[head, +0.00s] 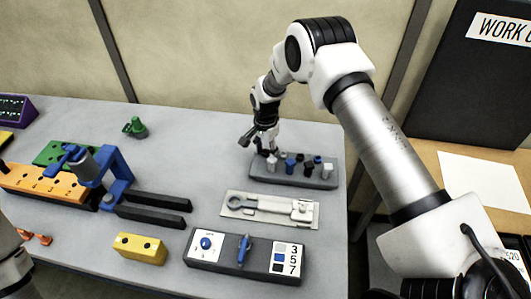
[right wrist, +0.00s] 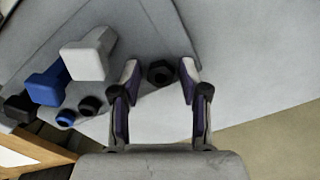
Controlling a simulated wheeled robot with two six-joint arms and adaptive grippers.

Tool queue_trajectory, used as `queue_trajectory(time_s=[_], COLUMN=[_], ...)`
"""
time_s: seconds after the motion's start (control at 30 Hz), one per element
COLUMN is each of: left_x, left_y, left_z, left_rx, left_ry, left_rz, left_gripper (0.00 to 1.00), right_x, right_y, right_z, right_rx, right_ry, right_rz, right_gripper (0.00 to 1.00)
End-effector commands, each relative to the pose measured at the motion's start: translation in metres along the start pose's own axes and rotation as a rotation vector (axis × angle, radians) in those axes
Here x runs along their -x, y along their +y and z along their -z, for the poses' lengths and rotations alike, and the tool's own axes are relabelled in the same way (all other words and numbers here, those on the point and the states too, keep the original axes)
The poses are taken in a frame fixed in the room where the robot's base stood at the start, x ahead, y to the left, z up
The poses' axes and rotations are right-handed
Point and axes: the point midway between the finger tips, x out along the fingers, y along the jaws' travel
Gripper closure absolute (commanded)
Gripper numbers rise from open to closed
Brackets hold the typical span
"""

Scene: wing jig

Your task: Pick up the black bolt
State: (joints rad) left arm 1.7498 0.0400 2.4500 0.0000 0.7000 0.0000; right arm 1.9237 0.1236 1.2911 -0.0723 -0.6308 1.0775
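In the right wrist view, a black bolt with a hexagonal head (right wrist: 160,72) stands at the end of the grey bolt block (right wrist: 130,30). My right gripper (right wrist: 159,72) is open, with one fingertip on each side of this head and a visible gap on both sides. In the head view, my right gripper (head: 260,148) is over the left end of the bolt block (head: 318,184), and it hides the bolt there. Other bolts stand in the block, among them a white one (right wrist: 88,54) and a blue one (right wrist: 47,86). My left gripper is out of view.
In front of the block lies a light grey plate with a wrench-like part (head: 262,207). Nearer are a dark panel (head: 215,259) and a yellow block (head: 140,248). A blue clamp (head: 118,165) and green part (head: 135,127) stand left. The table behind the block is clear.

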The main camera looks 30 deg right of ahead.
Motion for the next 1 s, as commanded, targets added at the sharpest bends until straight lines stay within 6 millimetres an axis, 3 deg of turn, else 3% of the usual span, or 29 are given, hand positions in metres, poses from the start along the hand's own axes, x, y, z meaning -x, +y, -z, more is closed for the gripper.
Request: queue_trajectory(time_s=[0.03, 0.1, 0.57, 0.83, 1.0], left_x=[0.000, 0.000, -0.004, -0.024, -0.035], left_y=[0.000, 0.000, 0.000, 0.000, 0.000], left_z=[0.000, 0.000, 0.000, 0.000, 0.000], left_rx=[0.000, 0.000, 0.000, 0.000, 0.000], left_ry=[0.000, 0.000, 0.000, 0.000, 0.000], left_rz=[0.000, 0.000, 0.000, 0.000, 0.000], left_gripper=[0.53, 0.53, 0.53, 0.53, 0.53], right_x=[0.000, 0.000, 0.002, 0.033, 0.035], right_y=[0.000, 0.000, 0.001, 0.000, 0.002], right_z=[0.000, 0.000, 0.000, 0.000, -0.038], right_rx=[0.000, 0.000, 0.000, 0.001, 0.006], right_ry=[0.000, 0.000, -0.001, 0.001, 0.001], right_rz=[0.000, 0.000, -0.001, 0.002, -0.002], right_gripper=[0.83, 1.00, 1.00, 1.00, 1.00])
